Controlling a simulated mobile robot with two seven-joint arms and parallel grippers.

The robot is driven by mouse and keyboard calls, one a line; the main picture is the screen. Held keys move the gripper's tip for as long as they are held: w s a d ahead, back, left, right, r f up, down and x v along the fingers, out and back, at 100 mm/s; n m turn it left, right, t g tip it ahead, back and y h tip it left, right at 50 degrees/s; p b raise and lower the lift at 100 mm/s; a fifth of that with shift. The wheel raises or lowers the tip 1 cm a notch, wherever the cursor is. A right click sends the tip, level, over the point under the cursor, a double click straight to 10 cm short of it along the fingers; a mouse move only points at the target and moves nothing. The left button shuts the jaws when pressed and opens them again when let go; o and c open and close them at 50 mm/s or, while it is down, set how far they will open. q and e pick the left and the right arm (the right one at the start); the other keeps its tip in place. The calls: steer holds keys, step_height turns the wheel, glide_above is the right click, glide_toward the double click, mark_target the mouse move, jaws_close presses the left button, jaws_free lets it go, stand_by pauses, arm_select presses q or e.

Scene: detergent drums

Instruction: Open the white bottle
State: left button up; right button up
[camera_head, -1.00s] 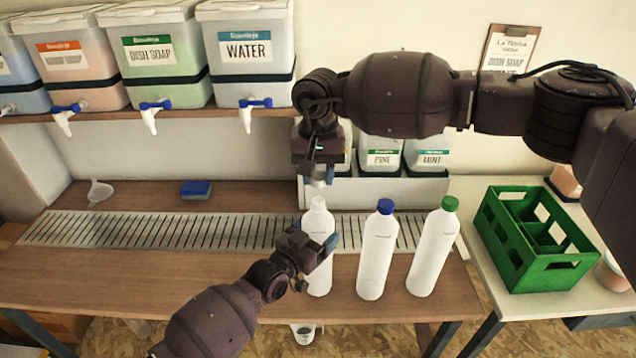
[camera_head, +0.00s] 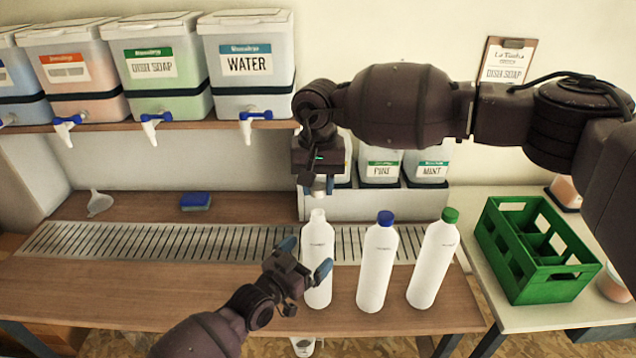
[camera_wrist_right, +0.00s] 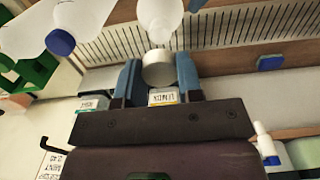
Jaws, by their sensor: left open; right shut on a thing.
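The white bottle (camera_head: 318,245) stands upright on the wooden counter, left of two other bottles. Its neck is bare at the top. My right gripper (camera_head: 318,188) is just above it, shut on the pale cap (camera_wrist_right: 158,68). In the right wrist view the cap is between the blue fingers, with the bottle's neck (camera_wrist_right: 160,34) beyond it, seemingly apart. My left gripper (camera_head: 305,258) is open, low in front of the white bottle, with its fingers spread. I cannot tell whether a finger touches the bottle.
A blue-capped bottle (camera_head: 377,265) and a green-capped bottle (camera_head: 434,262) stand close on the right. A green crate (camera_head: 537,250) is on the right-hand table. A sponge (camera_head: 195,202) and a funnel (camera_head: 99,203) lie at the back left. The left counter is largely clear.

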arm_select(q)
steer(key=v, duration=0.8)
steer(key=shift+s+a, duration=0.1)
steer(key=shift+a, duration=0.1)
